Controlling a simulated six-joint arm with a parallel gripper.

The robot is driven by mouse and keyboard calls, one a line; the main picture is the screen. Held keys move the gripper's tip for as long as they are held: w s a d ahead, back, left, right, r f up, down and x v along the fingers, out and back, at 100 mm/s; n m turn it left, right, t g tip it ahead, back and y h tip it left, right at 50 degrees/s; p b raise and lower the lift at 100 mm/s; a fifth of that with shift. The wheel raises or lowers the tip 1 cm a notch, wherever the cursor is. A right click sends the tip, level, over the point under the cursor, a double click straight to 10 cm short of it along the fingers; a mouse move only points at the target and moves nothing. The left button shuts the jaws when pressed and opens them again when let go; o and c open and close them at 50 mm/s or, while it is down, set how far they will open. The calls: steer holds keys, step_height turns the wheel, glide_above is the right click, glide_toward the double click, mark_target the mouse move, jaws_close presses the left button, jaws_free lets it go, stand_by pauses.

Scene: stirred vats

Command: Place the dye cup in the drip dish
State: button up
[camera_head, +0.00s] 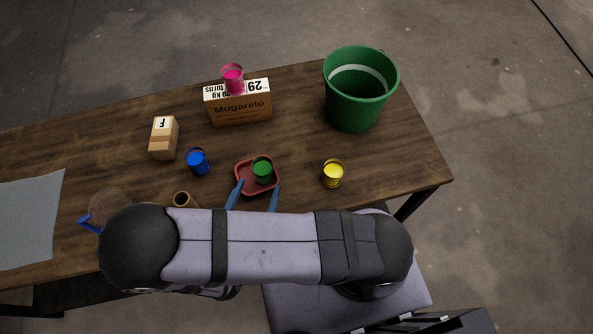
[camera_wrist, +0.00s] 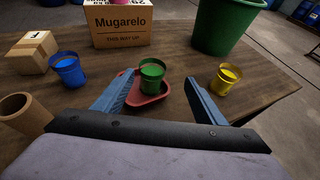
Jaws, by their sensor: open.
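A green dye cup (camera_head: 262,171) stands upright in the red drip dish (camera_head: 242,174), towards its right side. In the wrist view the green cup (camera_wrist: 152,74) shows inside the dish (camera_wrist: 150,100). My gripper (camera_head: 259,185) is open at the dish's near side. In the wrist view its blue fingers (camera_wrist: 160,78) are spread left and right of the dish, with the cup beyond and between them; I see no contact with the cup. Other dye cups are blue (camera_head: 198,163), yellow (camera_head: 333,174) and magenta (camera_head: 233,78), the last on top of a carton.
The Mugarelo carton (camera_head: 239,108) and a green bucket (camera_head: 352,105) stand at the back. A small box (camera_head: 164,138), a brown tube (camera_head: 183,200), a clear jug (camera_head: 108,205) and a grey mat (camera_head: 30,220) are left. The table is clear right of the yellow cup.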

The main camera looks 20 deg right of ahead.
steer(key=s+d+r+m+g+h, duration=0.2)
steer(key=d+r+m+g, duration=0.1)
steer(key=d+m+g, duration=0.4)
steer(key=s+d+r+m+g+h, duration=0.1)
steer(key=d+r+m+g, duration=0.2)
steer(key=d+m+g, duration=0.35)
steer(key=r+m+y, duration=0.2)
steer(key=m+y, duration=0.1)
steer(key=m, duration=0.2)
steer(key=d+r+m+t+y, duration=0.1)
steer(key=m+y, duration=0.1)
steer(key=m, duration=0.4)
steer(key=d+r+m+y, duration=0.1)
steer(key=r+m+y, duration=0.1)
steer(key=m, duration=0.4)
steer(key=shift+r+y, duration=0.3)
steer(key=shift+y, duration=0.5)
